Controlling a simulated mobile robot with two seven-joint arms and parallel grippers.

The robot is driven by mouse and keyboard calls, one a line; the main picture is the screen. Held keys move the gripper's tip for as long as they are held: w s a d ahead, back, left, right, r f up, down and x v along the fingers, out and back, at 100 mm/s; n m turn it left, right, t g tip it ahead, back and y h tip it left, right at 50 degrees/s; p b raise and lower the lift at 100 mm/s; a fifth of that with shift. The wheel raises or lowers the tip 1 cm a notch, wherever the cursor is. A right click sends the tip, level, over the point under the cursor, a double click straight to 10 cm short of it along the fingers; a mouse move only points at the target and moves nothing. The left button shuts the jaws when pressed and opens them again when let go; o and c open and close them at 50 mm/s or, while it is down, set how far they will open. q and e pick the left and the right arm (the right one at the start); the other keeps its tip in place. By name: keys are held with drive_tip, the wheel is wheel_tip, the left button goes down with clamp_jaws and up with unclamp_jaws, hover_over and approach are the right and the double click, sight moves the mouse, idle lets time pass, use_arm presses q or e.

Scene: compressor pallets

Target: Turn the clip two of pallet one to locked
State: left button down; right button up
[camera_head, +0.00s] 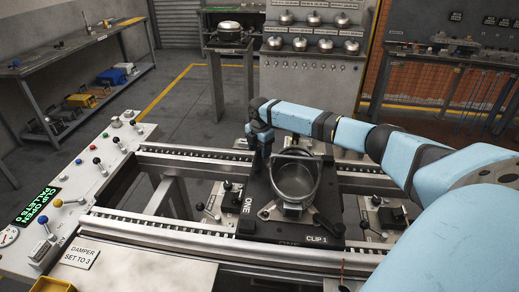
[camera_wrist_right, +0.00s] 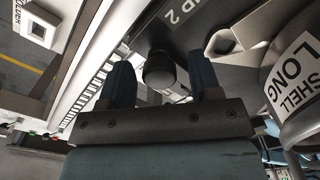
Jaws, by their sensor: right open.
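Pallet one is a black plate (camera_head: 262,222) marked ONE on the rail frame, with an upright grey metal shell (camera_head: 294,180) on it. Its label CLIP 1 (camera_head: 318,239) is at the near side. My right gripper (camera_head: 261,152) points down at the plate's far left corner and hides clip two in the head view. In the right wrist view my gripper (camera_wrist_right: 163,82) is open, with a dark round knob (camera_wrist_right: 159,70), seemingly clip two, between its fingers. A partly cut-off label ending in 2 (camera_wrist_right: 176,12) is beside it. I cannot tell whether the fingers touch the knob. My left gripper is out of view.
The shell with its SHELL LONG label (camera_wrist_right: 294,75) stands close to the right gripper. Steel rails (camera_head: 150,232) run along the front and back.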

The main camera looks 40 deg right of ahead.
clamp_jaws()
